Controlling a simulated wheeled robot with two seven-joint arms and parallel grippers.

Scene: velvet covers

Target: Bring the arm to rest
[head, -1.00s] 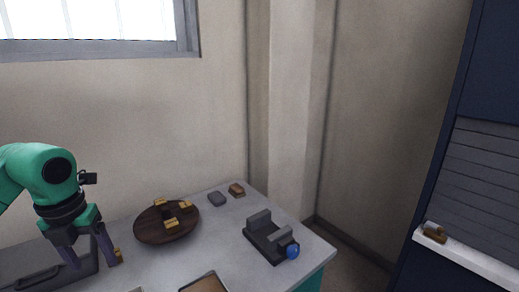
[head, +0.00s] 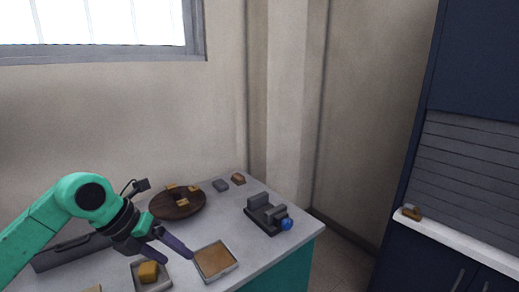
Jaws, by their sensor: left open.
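My left gripper (head: 172,248) is open and empty, its two dark fingers pointing right and down above the table. My green left arm comes in from the left. The gripper is above and between a small tray (head: 165,283) holding a yellow block (head: 148,272) and a tray with a tan bottom (head: 214,261). No thing shows between the fingers. My right gripper is not in view.
A round dark wooden board (head: 172,208) with several yellow pieces stands behind the gripper. A grey block (head: 221,186) and a brown block (head: 238,179) lie at the back. A dark fixture with a blue knob (head: 286,224) is on the right. A long grey box (head: 62,254) is behind the arm.

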